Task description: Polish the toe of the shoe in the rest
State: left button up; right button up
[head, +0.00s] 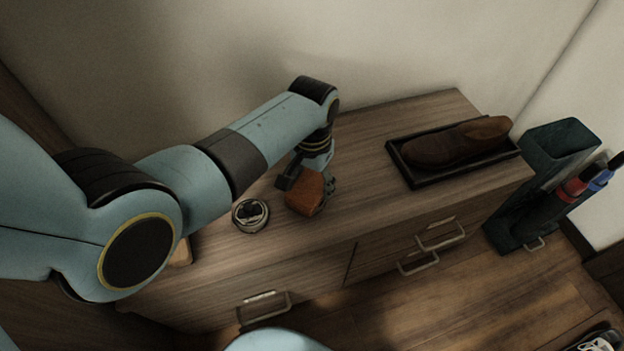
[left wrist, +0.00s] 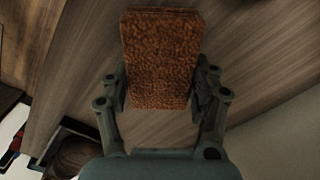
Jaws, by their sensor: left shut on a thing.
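A brown shoe (head: 456,143) lies in a black tray-like rest (head: 428,181) on the right part of the wooden cabinet top. My left gripper (head: 319,188) is over the middle of the cabinet top, left of the rest and apart from it. It is shut on an orange-brown block (head: 304,196), whose rough face fills the space between the fingers in the left wrist view (left wrist: 160,60). I cannot tell whether the block touches the top. A small round open tin (head: 250,214) stands just left of the block. My right gripper is not in view.
The cabinet top (head: 362,205) is bare between the block and the rest. Drawer handles (head: 440,234) stick out of its front. A dark stand (head: 541,190) with red and blue items stands at the right. A wall rises behind. Another shoe (head: 600,342) shows at the bottom right.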

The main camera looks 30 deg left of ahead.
aim_at(312, 182)
pick_arm(q)
jog(key=shift+f, duration=0.35)
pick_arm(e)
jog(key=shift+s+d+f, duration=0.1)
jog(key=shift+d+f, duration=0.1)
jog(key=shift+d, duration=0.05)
pick_arm(q)
jog(key=shift+s+f, duration=0.1)
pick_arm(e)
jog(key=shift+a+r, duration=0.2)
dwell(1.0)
pick_arm(q)
notch_tip(312, 182, up, 4)
jog(key=p, duration=0.4)
jog(key=shift+f, duration=0.1)
notch_tip(312, 182, up, 4)
jog(key=p, duration=0.3)
jog(key=shift+f+p, duration=0.25)
jog(key=shift+p, duration=0.05)
jog(key=shift+f, duration=0.1)
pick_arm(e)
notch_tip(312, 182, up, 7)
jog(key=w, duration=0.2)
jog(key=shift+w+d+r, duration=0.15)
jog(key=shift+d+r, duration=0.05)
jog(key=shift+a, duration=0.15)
